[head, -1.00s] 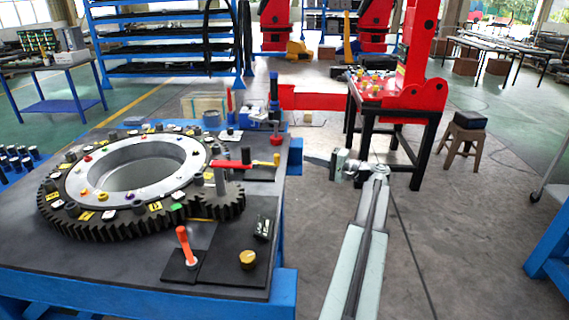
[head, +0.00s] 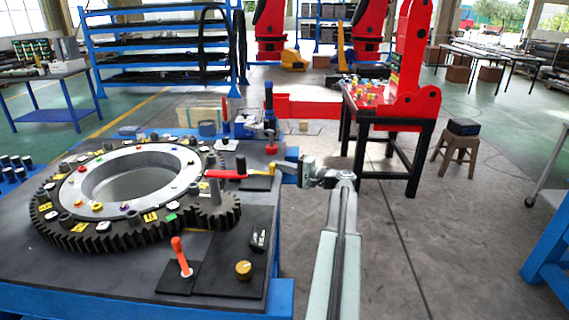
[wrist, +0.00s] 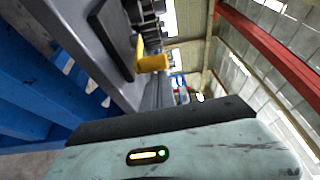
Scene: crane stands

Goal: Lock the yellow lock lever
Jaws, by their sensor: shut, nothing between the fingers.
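The yellow lock lever (head: 258,172) lies near the right edge of the grey worktable, low over a dark plate and beside the red-handled lever. Its rounded yellow knob shows large in the wrist view (wrist: 152,63), apart from my gripper's body. My gripper (head: 277,167) is at the table's right edge, pointing left, its tip overlapping the lever's knob end in the head view. It is shut and empty. Whether it touches the knob cannot be told, and the fingertips do not show clearly in the wrist view.
A red lever (head: 228,174) stands just left of the yellow one, by the large toothed ring (head: 110,240). An orange lever (head: 180,255) and a yellow knob (head: 243,269) are nearer on the table.

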